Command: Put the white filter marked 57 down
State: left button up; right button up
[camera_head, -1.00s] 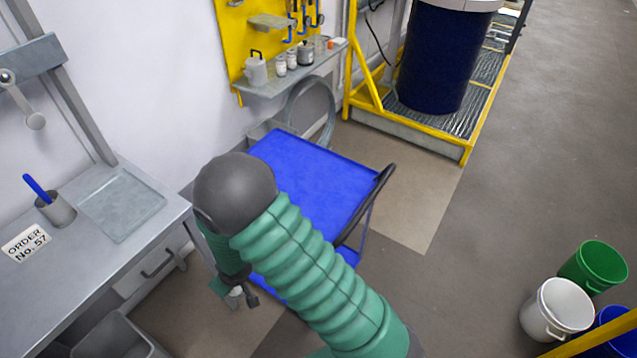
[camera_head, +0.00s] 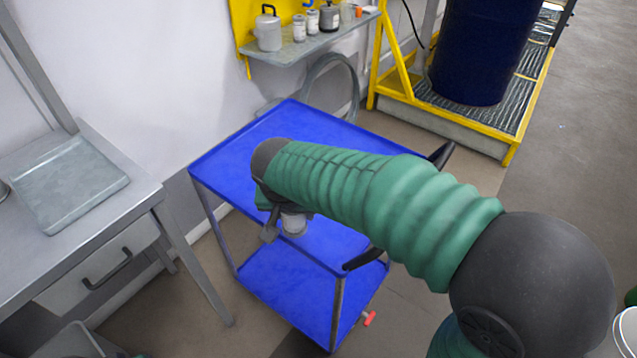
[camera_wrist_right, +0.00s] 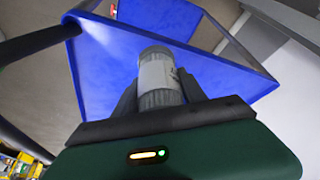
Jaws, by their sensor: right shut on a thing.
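My right gripper (camera_head: 279,224) is over the near left part of the blue cart's top (camera_head: 240,160). It is shut on the white filter (camera_head: 294,224), a short cylinder that shows below the wrist in the head view. In the right wrist view the filter (camera_wrist_right: 160,78) stands between the two dark fingers (camera_wrist_right: 160,92), with a grey ribbed end and a white label. The mark on the label is not readable. The blue cart top shows behind the filter; I cannot tell if the filter touches it. My left gripper is not in view.
A grey workbench (camera_head: 130,215) with a shallow tray (camera_head: 70,185) stands at the left. A wall shelf (camera_head: 305,48) holds several containers. The cart has a black handle (camera_head: 441,155) and a lower blue shelf (camera_head: 290,290). Most of the cart top is clear.

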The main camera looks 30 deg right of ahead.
jog(key=w+d, duration=0.1)
jog(key=d, duration=0.2)
jog(key=w+d, duration=0.2)
jog(key=d, duration=0.2)
jog(key=w+d+f, duration=0.1)
jog(key=w+d, duration=0.1)
jog(key=d, duration=0.2)
jog(key=shift+f+b, duration=0.1)
jog(key=shift+b, duration=0.3)
jog(key=f, duration=0.1)
jog(key=f+b, duration=0.1)
jog(key=f, duration=0.1)
jog(key=shift+d+f+b, duration=0.25)
jog(key=shift+f+b, duration=0.1)
jog(key=shift+f, duration=0.05)
jog(key=shift+r, duration=0.1)
jog(key=shift+c, duration=0.8)
jog(key=o, duration=1.5)
jog(key=shift+a+r+p, duration=0.1)
jog(key=shift+r+p, duration=0.2)
jog(key=shift+r, duration=0.1)
jog(key=p+v, duration=0.2)
jog(key=v, duration=0.9)
jog(key=shift+s+a+r+p, duration=0.1)
jog(key=shift+s+p, duration=0.1)
jog(key=shift+p, duration=0.2)
